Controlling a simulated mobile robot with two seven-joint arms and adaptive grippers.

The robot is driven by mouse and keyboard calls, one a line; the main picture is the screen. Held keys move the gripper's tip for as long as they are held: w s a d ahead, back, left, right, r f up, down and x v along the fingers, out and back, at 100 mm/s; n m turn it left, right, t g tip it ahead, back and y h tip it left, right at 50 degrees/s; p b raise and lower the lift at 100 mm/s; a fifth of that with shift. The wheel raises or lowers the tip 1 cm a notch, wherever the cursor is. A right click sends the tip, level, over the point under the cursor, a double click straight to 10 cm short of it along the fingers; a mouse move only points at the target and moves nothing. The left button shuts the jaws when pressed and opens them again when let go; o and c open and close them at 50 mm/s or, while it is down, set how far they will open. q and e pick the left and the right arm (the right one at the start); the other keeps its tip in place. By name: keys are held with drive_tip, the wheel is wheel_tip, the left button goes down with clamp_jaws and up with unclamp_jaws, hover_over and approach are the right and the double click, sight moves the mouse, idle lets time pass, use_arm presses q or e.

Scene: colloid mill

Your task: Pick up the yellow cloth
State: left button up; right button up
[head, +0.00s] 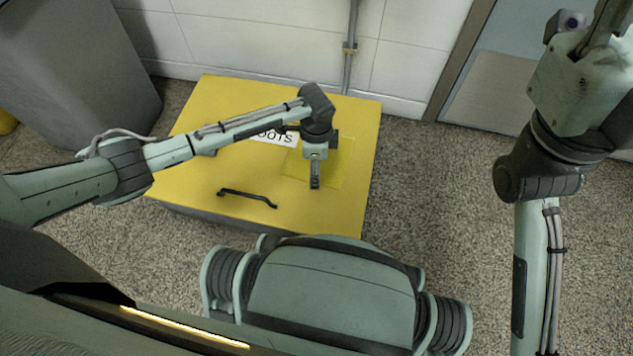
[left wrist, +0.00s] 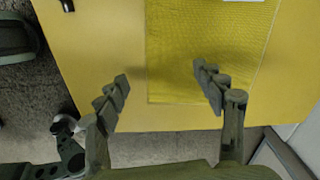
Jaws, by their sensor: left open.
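The yellow cloth (head: 341,163) lies flat on the right part of a yellow box lid (head: 215,115), nearly the same colour as the lid. In the left wrist view the cloth (left wrist: 205,35) is a textured rectangle with a straight near edge. My left gripper (head: 315,184) points down over the cloth. It is open and empty in the left wrist view (left wrist: 161,76), one finger over the cloth and the other over bare lid beside its edge. I cannot tell the exact height of the fingertips. My right arm is at the right; its gripper is out of view.
The lid has a black handle (head: 247,197) near its front edge and a white label (head: 275,138), partly hidden by my left arm. A grey bin (head: 75,65) stands at the left. A wall with a pipe (head: 350,50) is behind. Speckled floor right of the box is clear.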

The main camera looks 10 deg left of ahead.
use_arm(q)
drive_tip(key=shift+f, duration=1.3)
drive_tip(key=shift+f, duration=0.15)
drive_tip(key=shift+f+b, duration=0.15)
drive_tip(key=shift+b, duration=0.2)
drive_tip(key=shift+c, duration=1)
drive_tip(key=shift+c, duration=0.6)
